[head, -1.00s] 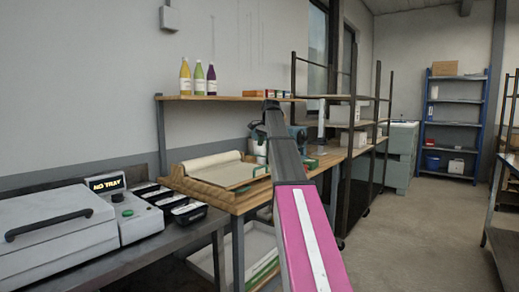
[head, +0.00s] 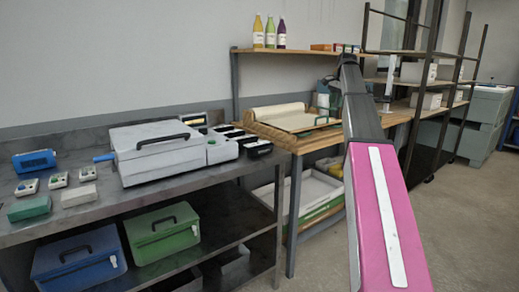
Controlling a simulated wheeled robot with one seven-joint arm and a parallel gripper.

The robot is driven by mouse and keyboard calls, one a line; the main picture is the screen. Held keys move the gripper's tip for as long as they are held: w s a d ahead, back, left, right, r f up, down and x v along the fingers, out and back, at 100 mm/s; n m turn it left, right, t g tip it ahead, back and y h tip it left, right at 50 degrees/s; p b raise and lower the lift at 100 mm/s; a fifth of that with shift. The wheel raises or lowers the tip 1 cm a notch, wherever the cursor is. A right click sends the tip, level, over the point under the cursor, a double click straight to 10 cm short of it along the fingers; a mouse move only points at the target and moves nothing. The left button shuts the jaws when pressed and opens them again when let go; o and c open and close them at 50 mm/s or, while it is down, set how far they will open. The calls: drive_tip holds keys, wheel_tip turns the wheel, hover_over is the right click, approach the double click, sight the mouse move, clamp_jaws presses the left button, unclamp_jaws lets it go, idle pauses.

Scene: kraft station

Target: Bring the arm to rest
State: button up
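My arm shows in the head view as a pink link with a white strip and a dark forearm reaching away from me. No held object can be seen. The arm stands in front of the wooden workbench (head: 325,144), clear of the floor.
A dark metal bench (head: 95,221) on the left carries a grey case (head: 158,160), a blue device (head: 34,161) and small boxes. Blue (head: 80,262) and green (head: 162,236) bins sit below it. Bottles (head: 270,32) stand on a wall shelf. Floor at the right is open.

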drive_tip(key=s+a+f+n, duration=0.2)
drive_tip(key=s+a+f, duration=0.15)
drive_tip(key=f, duration=0.75)
drive_tip(key=s+a+f+n+g, duration=0.1)
drive_tip(key=s+a+f, duration=0.25)
drive_tip(key=f, duration=0.75)
drive_tip(key=s+a+f+n, duration=0.2)
drive_tip(key=s+f, duration=0.3)
drive_tip(key=f, duration=0.6)
drive_tip(key=s+a+f+n, duration=0.3)
drive_tip(key=s+f, duration=0.8)
drive_tip(key=s+a+f+n+h, duration=0.1)
drive_tip(key=s+a+f, duration=0.3)
drive_tip(key=s+f, duration=0.7)
drive_tip(key=shift+s+n+g, duration=0.4)
drive_tip(key=shift+s+n, duration=0.2)
drive_tip(key=shift+n, duration=0.3)
